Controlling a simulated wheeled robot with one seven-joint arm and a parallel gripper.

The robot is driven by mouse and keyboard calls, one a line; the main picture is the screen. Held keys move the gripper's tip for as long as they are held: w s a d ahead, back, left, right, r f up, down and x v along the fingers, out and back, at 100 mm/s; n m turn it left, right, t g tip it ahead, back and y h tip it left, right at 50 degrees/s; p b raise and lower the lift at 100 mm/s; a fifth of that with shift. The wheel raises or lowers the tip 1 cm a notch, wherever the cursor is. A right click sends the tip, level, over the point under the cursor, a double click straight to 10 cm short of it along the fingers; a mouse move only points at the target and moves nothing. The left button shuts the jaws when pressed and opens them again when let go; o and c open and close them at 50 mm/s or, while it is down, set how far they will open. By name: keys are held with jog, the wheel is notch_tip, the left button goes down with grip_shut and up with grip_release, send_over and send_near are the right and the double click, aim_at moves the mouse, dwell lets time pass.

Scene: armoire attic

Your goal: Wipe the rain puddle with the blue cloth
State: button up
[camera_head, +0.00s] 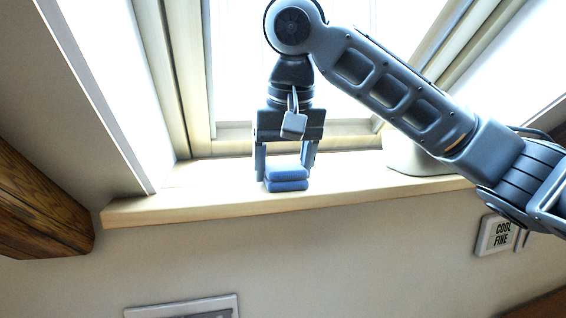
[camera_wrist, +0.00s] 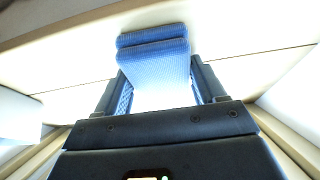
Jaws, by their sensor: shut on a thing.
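The blue cloth (camera_head: 287,179) is a folded pad in two layers at the front of the pale windowsill. My gripper (camera_head: 285,172) points down and is shut on the cloth, with one finger on each side of it. The cloth appears to be at or just above the sill surface; I cannot tell whether it touches. In the wrist view the folded cloth (camera_wrist: 153,52) lies between my gripper's fingers (camera_wrist: 158,82). I cannot make out the rain puddle; the sill around the cloth is brightly lit and partly hidden by my gripper.
The windowsill (camera_head: 170,206) has a front edge close to the cloth. A pale rounded object (camera_head: 412,160) stands on the sill at the right, behind my arm. The window frame (camera_head: 235,135) rises behind. The sill left of the cloth looks clear. A sign (camera_head: 494,235) hangs below at right.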

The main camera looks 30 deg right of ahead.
jog(key=shift+r, duration=2.9)
jog(key=shift+r, duration=0.15)
